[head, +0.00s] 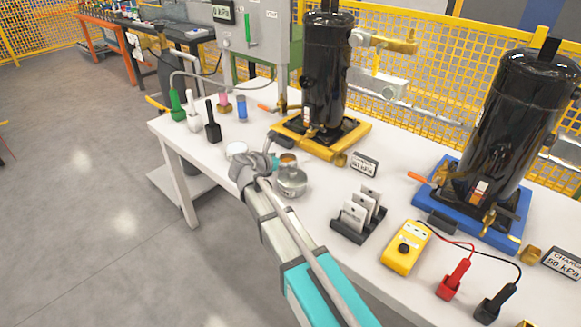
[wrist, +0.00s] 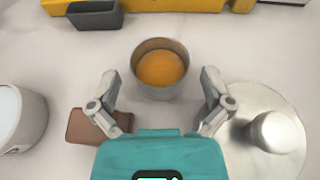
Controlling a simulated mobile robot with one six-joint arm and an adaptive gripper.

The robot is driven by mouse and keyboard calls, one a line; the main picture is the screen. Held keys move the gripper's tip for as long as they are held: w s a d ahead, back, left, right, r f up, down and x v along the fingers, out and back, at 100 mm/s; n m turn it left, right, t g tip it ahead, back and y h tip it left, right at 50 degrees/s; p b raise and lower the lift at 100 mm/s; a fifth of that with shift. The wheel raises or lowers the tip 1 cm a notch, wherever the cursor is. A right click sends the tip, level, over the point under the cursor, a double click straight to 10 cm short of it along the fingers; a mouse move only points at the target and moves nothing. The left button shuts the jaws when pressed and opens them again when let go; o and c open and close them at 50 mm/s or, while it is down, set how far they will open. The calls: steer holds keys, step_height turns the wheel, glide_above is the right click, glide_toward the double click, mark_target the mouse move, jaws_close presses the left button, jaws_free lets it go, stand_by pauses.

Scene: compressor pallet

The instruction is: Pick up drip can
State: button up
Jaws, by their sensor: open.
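The drip can looks to be the small open grey metal can (wrist: 160,89) with orange contents, standing upright on the white table in the wrist view. In the head view the can (head: 288,160) is partly hidden by my gripper (head: 271,163). In the wrist view my gripper (wrist: 160,76) is open, with one finger to the left and one to the right of the can's near side. Gaps show between the fingers and the can, and nothing is held.
A round silver lidded pot (wrist: 262,130) stands close by on the right, and a white cup (wrist: 22,118) on the left. A brown pad (wrist: 88,122) lies near the left finger. A dark grey block (wrist: 95,16) and the yellow compressor base (head: 355,140) are behind the can.

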mark_target(293, 156)
steer(key=shift+b+x, duration=0.5)
steer(key=shift+x, duration=1.25)
steer(key=c, duration=1.1)
steer(key=shift+r, duration=0.1)
steer(key=shift+c, duration=0.2)
step_height(293, 156, up, 2)
steer(key=p, duration=0.2)
steer(key=shift+r+p, duration=0.25)
steer(key=shift+p, duration=0.1)
steer(key=s+d+r+p, duration=0.2)
steer(key=s+r+p, duration=0.8)
steer(key=s, duration=0.3)
steer(key=shift+s+d+r, duration=0.2)
steer(key=shift+s+d, duration=0.15)
steer(key=shift+s, duration=0.05)
